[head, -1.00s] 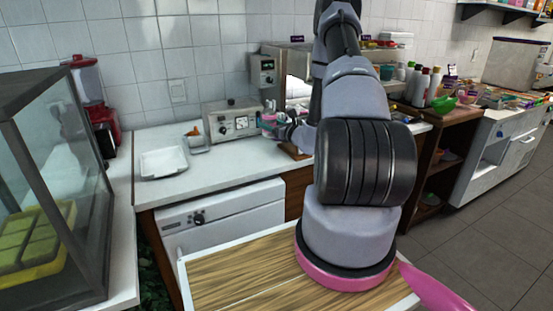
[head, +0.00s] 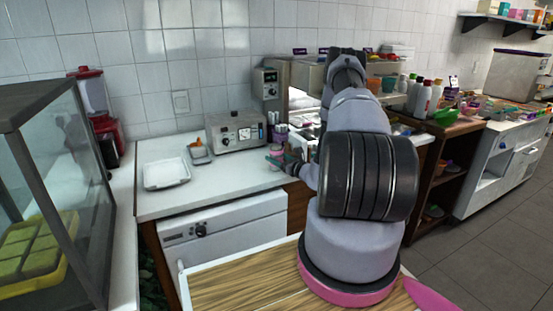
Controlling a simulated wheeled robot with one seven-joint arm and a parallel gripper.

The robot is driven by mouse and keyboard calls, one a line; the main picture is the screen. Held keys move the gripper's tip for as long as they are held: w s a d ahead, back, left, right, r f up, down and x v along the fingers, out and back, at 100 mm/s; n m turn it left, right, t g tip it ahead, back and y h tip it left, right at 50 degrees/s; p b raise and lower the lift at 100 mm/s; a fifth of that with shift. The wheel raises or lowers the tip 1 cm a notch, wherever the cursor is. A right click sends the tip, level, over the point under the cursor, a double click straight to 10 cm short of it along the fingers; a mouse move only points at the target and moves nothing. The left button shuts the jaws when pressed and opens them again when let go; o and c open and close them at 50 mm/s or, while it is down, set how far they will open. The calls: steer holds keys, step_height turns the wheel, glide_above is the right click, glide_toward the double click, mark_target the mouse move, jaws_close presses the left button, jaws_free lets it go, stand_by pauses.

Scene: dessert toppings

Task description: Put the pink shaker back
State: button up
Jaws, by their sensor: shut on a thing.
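My gripper (head: 278,155) is at the right end of the white counter, low over its front part and in front of the grey machine's right side. It is shut on a small pink thing, which I take to be the pink shaker (head: 275,155).
A grey machine with a dial (head: 236,131), a white tray (head: 166,173) and a small grey container (head: 200,152) stand on the white counter (head: 215,185). Small pale containers (head: 280,131) stand behind my gripper. Bottles (head: 422,98) stand on the right shelf unit.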

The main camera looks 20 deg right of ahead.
steer(key=shift+f, duration=0.1)
steer(key=o, duration=1.5)
